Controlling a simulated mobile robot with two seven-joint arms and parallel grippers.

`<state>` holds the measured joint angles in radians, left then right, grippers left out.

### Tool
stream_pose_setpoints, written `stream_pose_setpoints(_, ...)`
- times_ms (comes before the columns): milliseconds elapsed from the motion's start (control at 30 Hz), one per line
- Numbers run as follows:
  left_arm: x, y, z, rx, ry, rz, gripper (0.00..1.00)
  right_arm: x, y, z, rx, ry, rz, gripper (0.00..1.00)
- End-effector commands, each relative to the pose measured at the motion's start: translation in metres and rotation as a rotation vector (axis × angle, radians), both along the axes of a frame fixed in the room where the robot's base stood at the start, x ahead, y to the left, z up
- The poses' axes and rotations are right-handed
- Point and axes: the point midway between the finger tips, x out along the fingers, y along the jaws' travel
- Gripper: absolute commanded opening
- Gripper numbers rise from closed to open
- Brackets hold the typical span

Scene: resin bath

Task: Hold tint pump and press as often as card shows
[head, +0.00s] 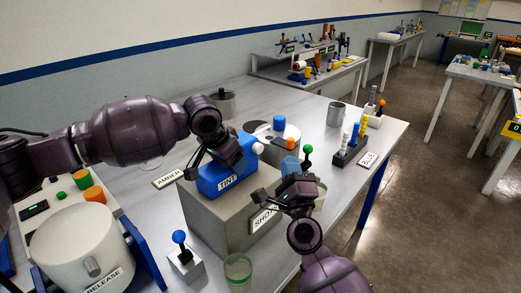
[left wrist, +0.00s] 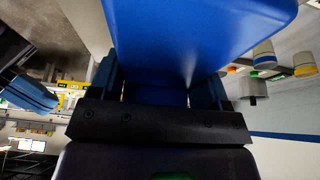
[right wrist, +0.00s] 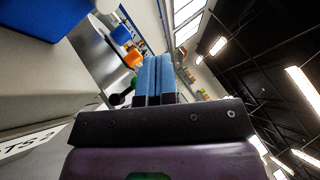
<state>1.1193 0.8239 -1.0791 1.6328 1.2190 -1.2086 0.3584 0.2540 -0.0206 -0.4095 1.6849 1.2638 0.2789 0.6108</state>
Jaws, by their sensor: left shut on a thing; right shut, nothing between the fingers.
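The blue tint pump (head: 226,178), labelled TINT, sits on a grey block (head: 222,218). My left gripper (head: 222,158) is shut on the pump body from above and behind; the blue body fills the space between its fingers in the left wrist view (left wrist: 190,40). A white round end (head: 258,149) shows at the pump's right. A card (head: 265,218) on the block's front is partly covered by my right arm; the right wrist view shows its end, "TS 2" (right wrist: 30,142). My right gripper (head: 290,166) is shut and empty, with blue fingers together, right of the pump and apart from it.
A green-topped stick (head: 307,150) stands close behind my right gripper. A dark rack (head: 350,148) and a grey mug (head: 336,113) are farther right. A blue-knobbed lever (head: 180,238), a clear cup (head: 238,270) and a white pot (head: 82,245) stand in front.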

Motion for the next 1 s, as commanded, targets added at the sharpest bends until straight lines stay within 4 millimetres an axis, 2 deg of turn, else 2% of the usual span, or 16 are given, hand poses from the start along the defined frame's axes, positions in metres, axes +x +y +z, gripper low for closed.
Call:
stream_pose_setpoints(367,0.000,0.000,0.001,-0.001,-0.001,0.000,0.36,0.002,0.002,-0.001,0.000,0.001,-0.001,0.00)
stream_pose_setpoints(800,0.000,0.000,0.001,-0.001,-0.002,0.000,0.36,0.024,0.030,0.000,-0.001,0.001,-0.001,0.00)
stream_pose_setpoints(1000,0.000,0.000,0.001,-0.001,-0.002,0.000,0.36,0.028,0.035,0.000,-0.001,0.000,-0.001,0.00)
